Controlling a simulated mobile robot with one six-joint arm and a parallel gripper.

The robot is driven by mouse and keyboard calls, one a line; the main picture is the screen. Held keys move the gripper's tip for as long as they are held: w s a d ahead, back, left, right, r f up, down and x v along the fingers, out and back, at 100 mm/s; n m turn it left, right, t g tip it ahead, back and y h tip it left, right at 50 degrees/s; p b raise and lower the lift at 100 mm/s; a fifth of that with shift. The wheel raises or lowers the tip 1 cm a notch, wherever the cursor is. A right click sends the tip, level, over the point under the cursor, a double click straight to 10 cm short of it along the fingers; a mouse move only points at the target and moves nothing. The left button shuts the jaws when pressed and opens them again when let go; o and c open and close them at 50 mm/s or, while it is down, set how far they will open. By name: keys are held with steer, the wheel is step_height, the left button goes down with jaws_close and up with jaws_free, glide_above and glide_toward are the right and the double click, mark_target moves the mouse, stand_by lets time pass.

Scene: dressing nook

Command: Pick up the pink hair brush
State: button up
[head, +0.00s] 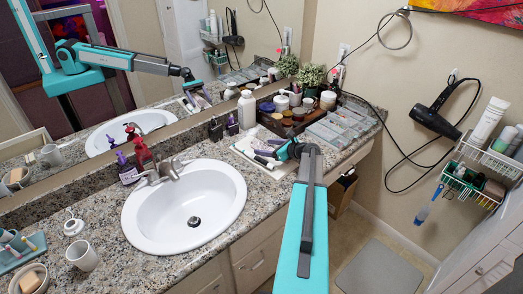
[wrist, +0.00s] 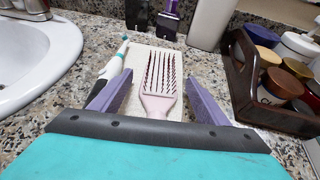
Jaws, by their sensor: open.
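The pink hair brush (wrist: 161,76) lies on a pale tray (wrist: 138,63) in the wrist view, its dark-tipped bristles facing up. Its head points away from me, and its handle runs toward my gripper, with the near end hidden. My gripper (wrist: 158,92) is open, with one purple finger on each side of the brush and visible gaps between. In the head view my gripper (head: 291,150) is over the counter near the pale tray (head: 243,148); I cannot make out the brush clearly there.
A white electric toothbrush (wrist: 113,67) lies close beside the left finger. A brown wooden caddy (wrist: 240,75) with jars stands to the right. Dark bottles (wrist: 137,14) stand beyond the tray. The white sink (head: 152,208) is to the left.

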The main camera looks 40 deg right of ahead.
mark_target(267, 147)
steer(key=c, duration=1.2)
steer(key=shift+r, duration=0.15)
steer(key=shift+r+b, duration=0.4)
steer(key=shift+r, duration=0.35)
steer(key=shift+r+b, duration=0.3)
steer(key=shift+r, duration=0.65)
steer(key=s+a+b, duration=0.1)
steer(key=s+a, duration=0.1)
steer(key=a, duration=0.3)
steer(key=s+a+r+b, duration=0.1)
steer(key=s+a, duration=0.1)
steer(key=a, duration=0.2)
steer(key=s+a+b, duration=0.1)
steer(key=s+a, duration=0.1)
steer(key=a, duration=0.3)
steer(key=shift+s+a+r, duration=0.2)
steer(key=shift+a, duration=0.15)
